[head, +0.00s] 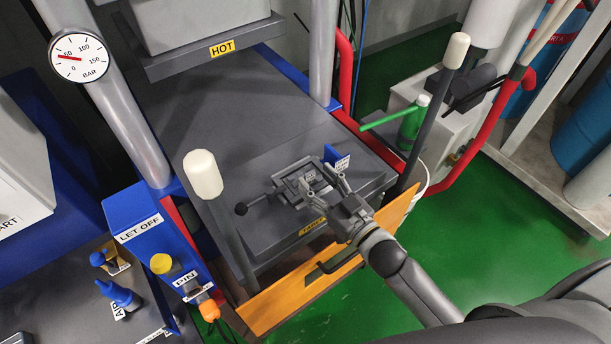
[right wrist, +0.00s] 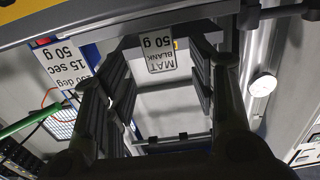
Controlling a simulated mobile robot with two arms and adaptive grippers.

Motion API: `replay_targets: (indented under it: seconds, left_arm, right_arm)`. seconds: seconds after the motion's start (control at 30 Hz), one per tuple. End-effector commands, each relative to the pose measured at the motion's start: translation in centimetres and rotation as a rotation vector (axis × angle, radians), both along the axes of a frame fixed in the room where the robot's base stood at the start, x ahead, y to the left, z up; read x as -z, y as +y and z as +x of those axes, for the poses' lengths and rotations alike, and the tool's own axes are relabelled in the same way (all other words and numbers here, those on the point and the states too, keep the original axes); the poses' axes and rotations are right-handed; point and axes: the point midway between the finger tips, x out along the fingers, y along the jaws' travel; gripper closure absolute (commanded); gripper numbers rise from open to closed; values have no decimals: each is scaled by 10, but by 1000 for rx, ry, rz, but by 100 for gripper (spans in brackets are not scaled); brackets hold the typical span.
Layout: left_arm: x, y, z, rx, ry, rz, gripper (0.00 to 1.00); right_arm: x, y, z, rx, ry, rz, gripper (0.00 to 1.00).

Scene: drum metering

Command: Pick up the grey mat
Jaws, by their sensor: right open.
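My right gripper (head: 318,186) is open above the front of the dark press plate, its fingers reaching toward a small grey framed piece (head: 296,184). In the right wrist view the open fingers (right wrist: 160,85) stand on either side of a white label reading "MAT BLANK 50 g" (right wrist: 157,56). The label appears upside down and lies between the fingers in the picture. The grey mat itself is hard to tell apart from the grey surfaces there, and the fingers partly cover that spot. No contact with it can be made out. My left gripper is not in view.
A blue labelled block (head: 336,158) stands beside the gripper. The press plate (head: 262,108) lies behind. White-knobbed levers (head: 203,174) (head: 455,52) rise on both sides. An orange panel (head: 285,300) hangs in front. A green bottle (head: 412,122) stands at the right.

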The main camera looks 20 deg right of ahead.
Motion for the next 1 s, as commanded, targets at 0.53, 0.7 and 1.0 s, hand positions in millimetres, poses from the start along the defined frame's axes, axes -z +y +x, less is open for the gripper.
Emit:
replay_targets:
  seconds: [0.53, 0.7, 1.0]
  left_arm:
    - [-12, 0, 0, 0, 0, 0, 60]
    - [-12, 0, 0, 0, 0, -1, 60]
    - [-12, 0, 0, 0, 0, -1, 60]
  right_arm:
    - [-1, 14, 33, 0, 0, 1, 48]
    - [-1, 14, 32, 0, 0, 1, 68]
    - [-2, 14, 32, 0, -1, 1, 98]
